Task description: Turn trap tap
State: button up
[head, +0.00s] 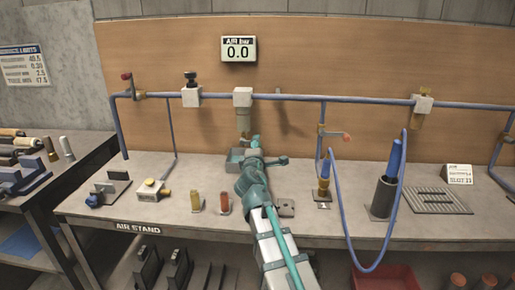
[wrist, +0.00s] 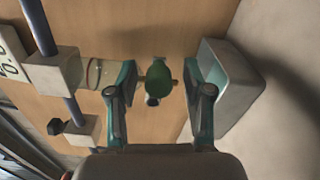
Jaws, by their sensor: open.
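In the head view my gripper (head: 262,157) is just below the trap and hides the tap. A grey cup (wrist: 236,90) is close beside one finger; it also shows in the head view (head: 235,158).
A display (head: 238,49) reads 0.0. A red-handled valve (head: 126,76) is at the left, another lever (head: 346,137) at the right. A blue hose (head: 338,200) loops over the bench front (head: 335,226). Small fittings stand nearby. The backboard (head: 310,60) is close behind.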

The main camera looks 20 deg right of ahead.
jog(key=v, duration=0.7)
jog(key=shift+s, duration=0.2)
jog(key=shift+a, duration=0.1)
